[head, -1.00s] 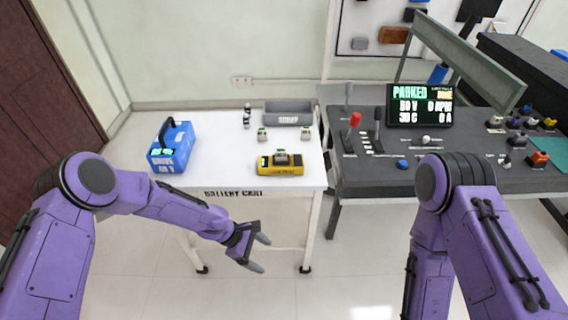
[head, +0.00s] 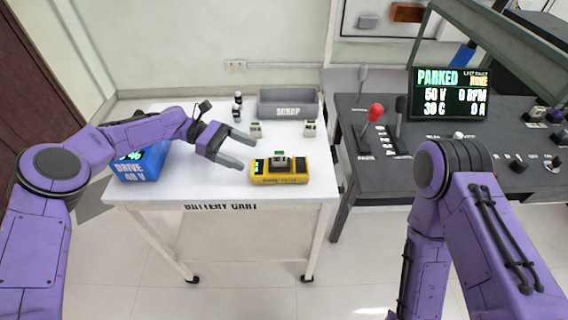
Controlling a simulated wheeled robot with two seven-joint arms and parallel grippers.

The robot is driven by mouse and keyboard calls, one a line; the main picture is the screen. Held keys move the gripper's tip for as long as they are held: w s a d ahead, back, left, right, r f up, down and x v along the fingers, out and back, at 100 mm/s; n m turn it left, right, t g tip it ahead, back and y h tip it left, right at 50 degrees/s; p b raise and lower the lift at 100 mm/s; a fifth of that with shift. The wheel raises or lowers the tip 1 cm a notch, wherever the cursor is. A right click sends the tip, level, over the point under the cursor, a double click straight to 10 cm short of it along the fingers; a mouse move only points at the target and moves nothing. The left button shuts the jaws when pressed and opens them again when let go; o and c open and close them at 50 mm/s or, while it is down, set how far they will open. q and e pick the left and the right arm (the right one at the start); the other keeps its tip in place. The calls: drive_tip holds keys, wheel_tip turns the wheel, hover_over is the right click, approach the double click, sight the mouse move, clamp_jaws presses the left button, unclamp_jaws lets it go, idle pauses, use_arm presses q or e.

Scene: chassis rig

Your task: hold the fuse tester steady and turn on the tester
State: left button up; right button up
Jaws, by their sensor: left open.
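The yellow fuse tester (head: 295,178) lies on the white battery cart (head: 215,193), near its front right.
A blue drive battery (head: 140,170) stands at the cart's left, partly behind my left arm. A grey scrap bin (head: 289,110) and two small white blocks (head: 255,129) (head: 310,128) are behind the tester. A dark console with a red lever (head: 375,113) and a screen (head: 450,95) stands right.

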sight(266, 163)
use_arm(q)
drive_tip(key=shift+w+f, duration=0.15)
drive_tip(key=shift+f, duration=0.1)
drive_tip(key=shift+s+r, duration=0.1)
drive_tip(key=shift+s, duration=0.15)
drive_tip(key=shift+s+d+p, duration=0.15)
drive_tip(key=shift+s+d, duration=0.25)
drive_tip(key=shift+d, duration=0.2)
drive_tip(key=shift+s+d+p, duration=0.15)
drive_tip(key=shift+s+d, duration=0.2)
drive_tip(key=shift+d, duration=0.2)
drive_tip(key=x, duration=0.7)
drive_tip(key=shift+w+d+f, duration=0.2)
drive_tip(key=shift+d+f, duration=0.05)
drive_tip(key=shift+f, duration=0.1)
use_arm(e)
drive_tip(key=shift+s+f, duration=0.1)
use_arm(q)
drive_tip(key=shift+c, duration=0.3)
drive_tip(key=c, duration=0.4)
